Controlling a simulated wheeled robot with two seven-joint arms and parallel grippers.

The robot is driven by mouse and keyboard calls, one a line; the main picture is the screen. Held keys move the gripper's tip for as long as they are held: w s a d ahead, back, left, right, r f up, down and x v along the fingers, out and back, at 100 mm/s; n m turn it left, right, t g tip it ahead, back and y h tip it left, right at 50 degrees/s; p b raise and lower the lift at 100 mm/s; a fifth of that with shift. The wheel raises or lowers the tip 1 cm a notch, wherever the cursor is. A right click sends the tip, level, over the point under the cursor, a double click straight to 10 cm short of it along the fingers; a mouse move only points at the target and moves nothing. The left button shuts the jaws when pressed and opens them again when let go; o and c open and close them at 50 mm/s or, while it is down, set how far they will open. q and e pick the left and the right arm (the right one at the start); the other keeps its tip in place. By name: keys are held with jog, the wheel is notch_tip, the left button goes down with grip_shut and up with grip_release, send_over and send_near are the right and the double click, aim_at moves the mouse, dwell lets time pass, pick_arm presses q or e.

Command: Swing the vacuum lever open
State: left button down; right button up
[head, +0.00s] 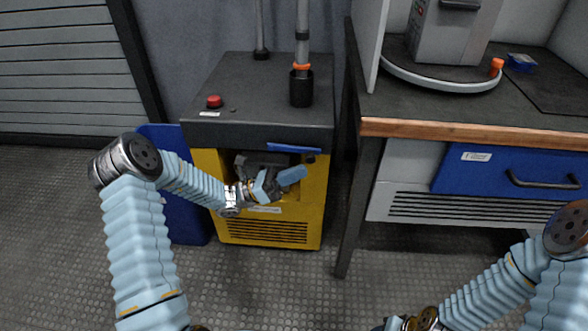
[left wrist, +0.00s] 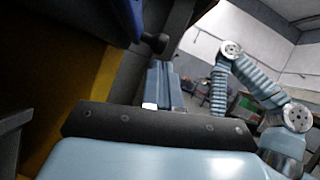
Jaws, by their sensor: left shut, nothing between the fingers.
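The vacuum lever is most likely the blue bar (head: 293,148) lying level across the yellow machine's front, just under its dark top. My left gripper (head: 292,176) is in front of the machine's recess, a little below the blue bar. Its light blue fingers are shut and empty, and they look apart from the bar. In the left wrist view the shut fingers (left wrist: 163,85) point away from the camera. A blue piece with a dark round end (left wrist: 155,42) shows above them there, probably the lever.
The yellow machine (head: 265,233) has a dark top with a red button (head: 214,101) and a vertical pipe (head: 302,50). A workbench with a copper-coloured edge (head: 470,134) and blue drawer (head: 515,172) stands to the right. The floor in front is clear.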

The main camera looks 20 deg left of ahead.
pick_arm(q)
jog(key=f+v, duration=0.1)
jog(key=v, duration=1.1)
jog(key=shift+d+f, duration=0.3)
pick_arm(e)
jog(key=shift+s+a+f, duration=0.1)
jog(key=shift+a+f, duration=0.35)
pick_arm(q)
jog(key=s+d+f+m+g+y+p, duration=0.1)
jog(key=s+d+f+m+g+y, duration=0.15)
jog(key=d, duration=0.25)
jog(key=s+d+f+m+g+y+p, duration=0.1)
jog(key=s+d+f+g, duration=0.15)
jog(key=d+g, duration=0.2)
jog(key=s+d+f+m+y+p, duration=0.2)
jog(key=s+f+m+y, duration=0.3)
jog(key=m, duration=0.5)
jog(key=s+d+f+m+g+y+p, duration=0.1)
jog(key=s+d+f+m+y+p, duration=0.2)
jog(key=s+f+m+y, duration=0.2)
jog(key=s+m+y, duration=0.3)
jog(key=m+y, duration=0.1)
jog(key=m, duration=0.1)
jog(key=shift+d+f+p, duration=0.3)
jog(key=shift+f+p, duration=0.05)
pick_arm(e)
notch_tip(320, 180, up, 8)
jog(key=a, duration=0.1)
jog(key=shift+s, duration=0.2)
